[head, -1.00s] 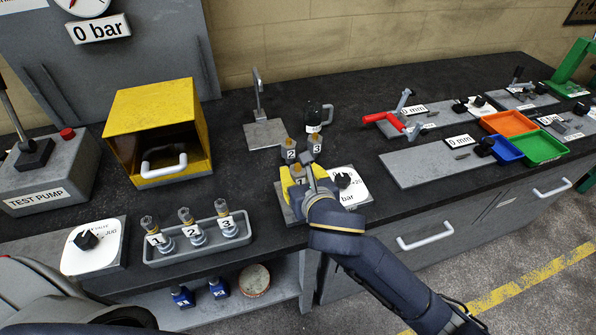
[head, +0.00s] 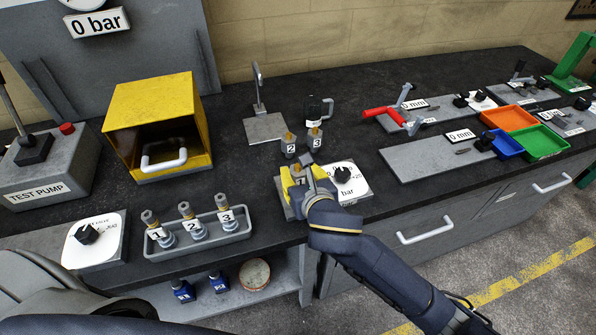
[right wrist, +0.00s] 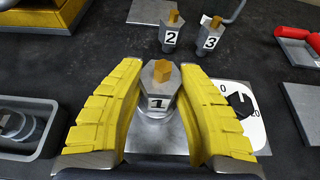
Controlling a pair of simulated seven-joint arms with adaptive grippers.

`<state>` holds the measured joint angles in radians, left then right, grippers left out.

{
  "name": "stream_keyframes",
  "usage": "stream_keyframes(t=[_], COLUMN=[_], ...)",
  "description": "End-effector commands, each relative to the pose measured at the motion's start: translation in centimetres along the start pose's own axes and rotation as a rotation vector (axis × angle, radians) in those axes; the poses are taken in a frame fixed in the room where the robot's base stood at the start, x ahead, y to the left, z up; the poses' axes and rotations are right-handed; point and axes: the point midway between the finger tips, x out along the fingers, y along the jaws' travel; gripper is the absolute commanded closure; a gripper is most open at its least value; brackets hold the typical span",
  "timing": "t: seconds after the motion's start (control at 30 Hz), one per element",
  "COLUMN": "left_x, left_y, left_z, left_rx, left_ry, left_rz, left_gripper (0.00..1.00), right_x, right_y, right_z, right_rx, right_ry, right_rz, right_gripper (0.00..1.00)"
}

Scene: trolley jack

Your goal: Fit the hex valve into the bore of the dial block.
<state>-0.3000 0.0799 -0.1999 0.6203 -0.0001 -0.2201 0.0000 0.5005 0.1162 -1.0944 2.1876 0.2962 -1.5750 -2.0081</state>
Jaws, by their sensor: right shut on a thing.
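My right gripper (head: 303,184) is over the grey left part of the dial block (head: 343,196), left of its white dial plate. In the right wrist view its yellow fingers (right wrist: 160,108) are shut around the hex valve marked 1 (right wrist: 159,78), a grey hex body with a brass-coloured top. The valve stands about upright, directly above the metal surface of the block (right wrist: 155,139). The bore is hidden under valve and fingers, so I cannot tell how deep the valve sits. The black knob (right wrist: 240,104) of the dial is right of the fingers. My left gripper is out of view.
Valves marked 2 (head: 289,146) and 3 (head: 314,138) stand just behind the gripper. A grey tray (head: 197,246) with several numbered fittings is at the left, below a yellow box (head: 153,110). A red-handled tool (head: 384,113) lies at the right rear.

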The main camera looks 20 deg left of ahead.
Motion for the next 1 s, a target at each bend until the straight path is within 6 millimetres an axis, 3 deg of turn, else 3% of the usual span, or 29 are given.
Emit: stream_keyframes(t=[0.23,0.27,0.43,0.77,1.0], left_x=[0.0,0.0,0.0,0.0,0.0], left_y=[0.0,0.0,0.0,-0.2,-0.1], left_z=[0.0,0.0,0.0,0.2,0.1], left_rx=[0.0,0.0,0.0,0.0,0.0], left_ry=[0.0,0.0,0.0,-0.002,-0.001], left_rz=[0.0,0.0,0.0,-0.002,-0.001], left_gripper=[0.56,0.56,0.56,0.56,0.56], right_x=[0.2,0.2,0.2,-0.3,-3.3], right_y=[0.0,0.0,0.0,0.0,0.1], right_z=[-0.4,-0.3,-0.3,-0.4,-0.4], right_rx=[0.0,0.0,0.0,-0.001,0.0], right_ry=[-0.002,-0.002,-0.001,0.0,-0.002], right_rz=[0.0,0.0,0.0,0.0,0.002], right_gripper=[1.0,0.61,0.42,0.42,0.42])
